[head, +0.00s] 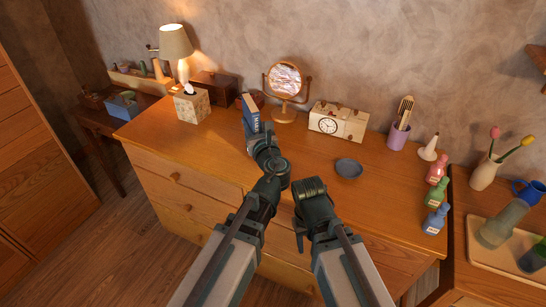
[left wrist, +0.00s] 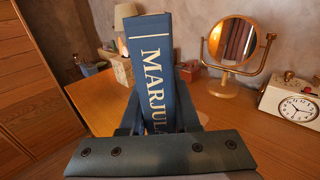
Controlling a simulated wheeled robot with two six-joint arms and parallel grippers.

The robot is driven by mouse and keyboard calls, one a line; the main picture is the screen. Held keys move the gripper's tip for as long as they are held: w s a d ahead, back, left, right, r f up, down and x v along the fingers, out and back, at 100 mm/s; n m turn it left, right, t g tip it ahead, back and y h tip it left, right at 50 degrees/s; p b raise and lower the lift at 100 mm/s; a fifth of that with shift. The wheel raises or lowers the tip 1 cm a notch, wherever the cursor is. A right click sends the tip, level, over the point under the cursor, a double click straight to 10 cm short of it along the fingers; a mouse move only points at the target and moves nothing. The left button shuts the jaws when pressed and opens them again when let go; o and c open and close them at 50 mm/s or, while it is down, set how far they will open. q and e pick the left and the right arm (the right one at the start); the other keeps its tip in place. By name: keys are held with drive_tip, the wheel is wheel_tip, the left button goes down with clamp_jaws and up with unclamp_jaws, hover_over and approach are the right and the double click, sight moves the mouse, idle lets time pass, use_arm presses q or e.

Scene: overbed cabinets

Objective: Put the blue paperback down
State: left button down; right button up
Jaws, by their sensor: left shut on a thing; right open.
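The blue paperback (head: 251,112) is upright in my left gripper (head: 256,132), over the back part of the wooden dresser top (head: 215,150). In the left wrist view, the spine of the paperback (left wrist: 156,75) shows pale letters, and the fingers of my left gripper (left wrist: 160,122) close on both sides of it. The book's lower end is hidden by the gripper, so I cannot tell whether it touches the dresser. My right gripper (head: 301,238) is open and empty near the dresser's front edge.
A tissue box (head: 191,105) stands left of the book. A round mirror (head: 285,82) and a clock (head: 338,122) stand to its right. A dark dish (head: 349,168), a purple cup (head: 398,136) and several bottles (head: 436,192) are further right. The front left of the top is clear.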

use_arm(q)
drive_tip(key=f+b, duration=0.1)
drive_tip(key=f, duration=0.1)
drive_tip(key=s+f+b, duration=0.1)
drive_tip(key=f, duration=0.1)
drive_tip(key=shift+s+d+f+b, duration=0.15)
drive_tip(key=shift+s+f+b, duration=0.05)
drive_tip(key=shift+b, duration=0.2)
use_arm(e)
wheel_tip(320, 180, down, 4)
drive_tip(key=shift+f, duration=0.2)
use_arm(q)
drive_tip(key=w+a+f+b, duration=0.1)
drive_tip(key=w+a, duration=0.8)
drive_tip(key=w, duration=0.2)
drive_tip(key=shift+w+a+f, duration=0.15)
drive_tip(key=shift+w, duration=0.05)
use_arm(e)
drive_tip(key=shift+f, duration=0.65)
use_arm(q)
drive_tip(key=shift+w, duration=0.1)
drive_tip(key=f+b, duration=0.3)
drive_tip(key=b, duration=0.1)
drive_tip(key=shift+w+a+f, duration=0.3)
drive_tip(key=shift+w+a, duration=0.1)
use_arm(e)
wheel_tip(320, 180, down, 4)
drive_tip(key=shift+r, duration=0.15)
